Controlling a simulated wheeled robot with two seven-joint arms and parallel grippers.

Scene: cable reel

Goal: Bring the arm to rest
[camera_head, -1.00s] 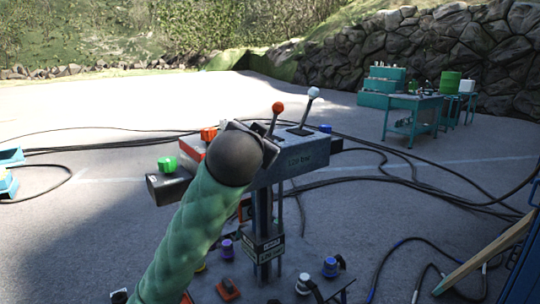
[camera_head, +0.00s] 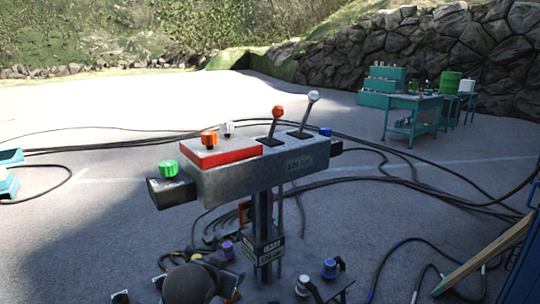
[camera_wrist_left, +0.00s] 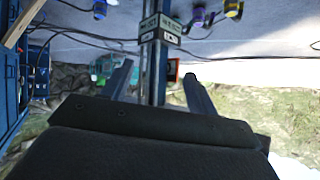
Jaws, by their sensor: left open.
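My left gripper (camera_wrist_left: 158,84) shows in the left wrist view with its two fingers apart, open and empty. The post of the control console stands behind the space between the fingers; the wrist view is upside down. In the head view only a dark rounded part of my left arm (camera_head: 190,284) shows at the bottom edge, low beside the console's post; the fingers cannot be made out there. The control console (camera_head: 245,178) is fully visible above it, with a red-orange lever, a white lever, and green, orange and blue knobs. My right gripper is not in view.
Several connectors and plugs (camera_head: 330,268) lie low around the post. Black cables (camera_head: 400,182) run across the paving. A teal workbench (camera_head: 413,102) stands at the back right before a stone wall. A blue frame (camera_head: 522,262) is at the right edge. Open paving lies behind the console.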

